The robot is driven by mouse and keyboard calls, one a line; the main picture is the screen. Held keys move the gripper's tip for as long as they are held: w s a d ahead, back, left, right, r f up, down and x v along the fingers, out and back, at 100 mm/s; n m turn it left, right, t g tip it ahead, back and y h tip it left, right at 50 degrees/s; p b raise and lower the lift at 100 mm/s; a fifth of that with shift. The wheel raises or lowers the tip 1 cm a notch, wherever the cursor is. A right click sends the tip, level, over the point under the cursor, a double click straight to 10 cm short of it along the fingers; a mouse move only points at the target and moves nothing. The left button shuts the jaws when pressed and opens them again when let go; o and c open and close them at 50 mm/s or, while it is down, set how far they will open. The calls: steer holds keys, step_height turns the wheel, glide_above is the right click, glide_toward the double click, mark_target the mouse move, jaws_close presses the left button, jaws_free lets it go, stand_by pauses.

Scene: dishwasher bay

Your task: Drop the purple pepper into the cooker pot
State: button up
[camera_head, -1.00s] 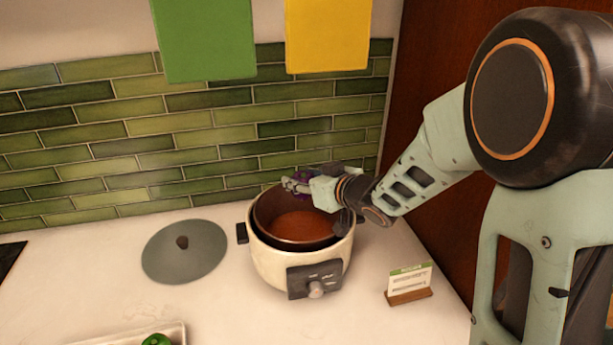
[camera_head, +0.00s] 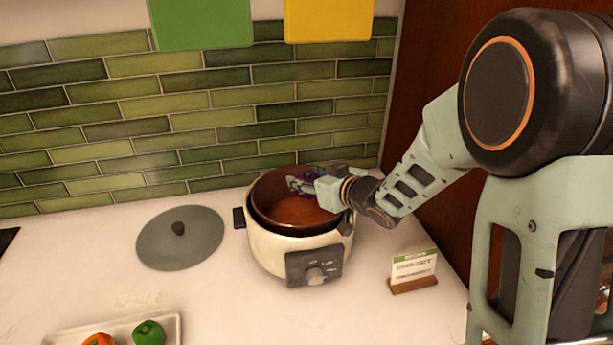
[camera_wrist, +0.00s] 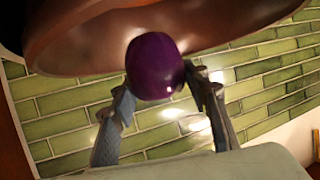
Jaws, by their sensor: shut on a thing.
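My gripper (camera_head: 306,186) is shut on the purple pepper (camera_wrist: 155,66), which sits between both fingertips in the wrist view. In the head view the pepper (camera_head: 318,174) is a small dark purple patch, mostly hidden by my gripper. The cooker pot (camera_head: 272,252) is cream with a dark inner bowl, open at the top, with reddish-brown contents. My gripper reaches in from the right over the back right part of the pot's opening. In the wrist view the bowl's brown inside (camera_wrist: 90,40) fills the top. Whether the pepper touches it I cannot tell.
The grey lid (camera_head: 180,245) lies on the counter left of the pot. A white tray (camera_head: 172,323) with a green pepper (camera_head: 149,333) and an orange one (camera_head: 99,340) is at the front left. A small card stand (camera_head: 412,271) is right of the pot. The tiled wall is close behind.

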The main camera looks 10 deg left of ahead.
steer(key=shift+r, duration=0.1)
steer(key=o, duration=1.3)
steer(key=v, duration=1.2)
